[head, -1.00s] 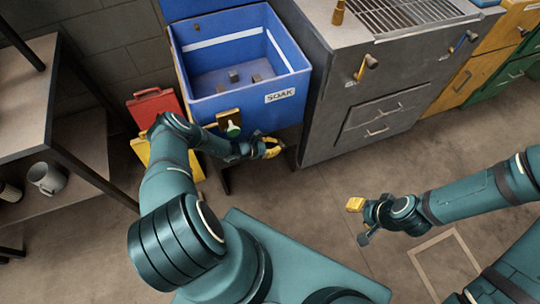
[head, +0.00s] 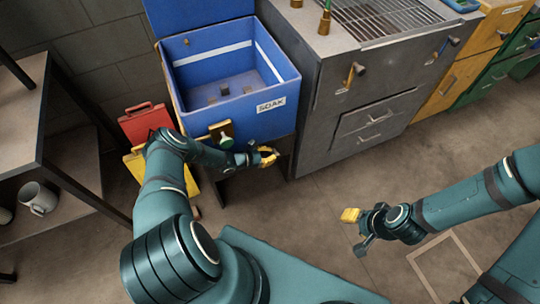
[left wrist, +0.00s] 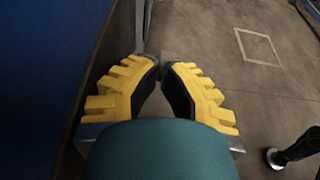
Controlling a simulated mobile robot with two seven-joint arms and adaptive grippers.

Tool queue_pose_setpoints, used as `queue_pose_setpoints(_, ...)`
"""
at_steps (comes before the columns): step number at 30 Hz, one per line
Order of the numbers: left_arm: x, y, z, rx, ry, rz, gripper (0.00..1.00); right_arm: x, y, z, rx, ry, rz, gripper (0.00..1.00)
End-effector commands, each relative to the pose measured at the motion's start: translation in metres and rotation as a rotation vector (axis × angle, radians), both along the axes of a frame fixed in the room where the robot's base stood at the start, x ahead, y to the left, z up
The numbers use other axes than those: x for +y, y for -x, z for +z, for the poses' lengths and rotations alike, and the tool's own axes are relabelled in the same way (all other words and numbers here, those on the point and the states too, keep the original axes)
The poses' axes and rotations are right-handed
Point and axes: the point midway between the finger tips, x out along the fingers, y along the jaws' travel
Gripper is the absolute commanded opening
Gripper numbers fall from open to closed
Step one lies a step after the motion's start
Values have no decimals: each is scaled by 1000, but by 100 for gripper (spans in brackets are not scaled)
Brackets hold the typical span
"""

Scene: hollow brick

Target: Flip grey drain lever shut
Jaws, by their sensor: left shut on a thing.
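My left gripper (head: 268,157) is at the front lower right corner of the blue bin marked SOAK (head: 200,115). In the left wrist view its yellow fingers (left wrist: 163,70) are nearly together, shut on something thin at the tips. It appears to be the grey drain lever, but the fingers hide it and I cannot make out its shape or angle. My right gripper (head: 352,222) hangs over the open floor, away from everything; its finger gap does not show clearly.
Small grey blocks (head: 224,88) lie inside the bin. A grey counter (head: 310,75) with a grill stands right of it. A shelf with a mug (head: 38,198) is at left. The floor is clear in front.

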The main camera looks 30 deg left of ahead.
Motion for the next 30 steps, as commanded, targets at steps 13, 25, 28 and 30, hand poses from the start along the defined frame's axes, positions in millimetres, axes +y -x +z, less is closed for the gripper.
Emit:
queue_pose_setpoints(13,36,41,20,1,0,1,0,0,0,0,0,0,0,47)
queue_pose_setpoints(25,46,53,26,0,0,0,0,0,0,0,0,0,0,47)
queue_pose_setpoints(28,46,53,26,0,0,0,0,0,0,0,0,0,0,47)
queue_pose_setpoints(30,46,53,26,0,0,0,0,0,0,0,0,0,0,47)
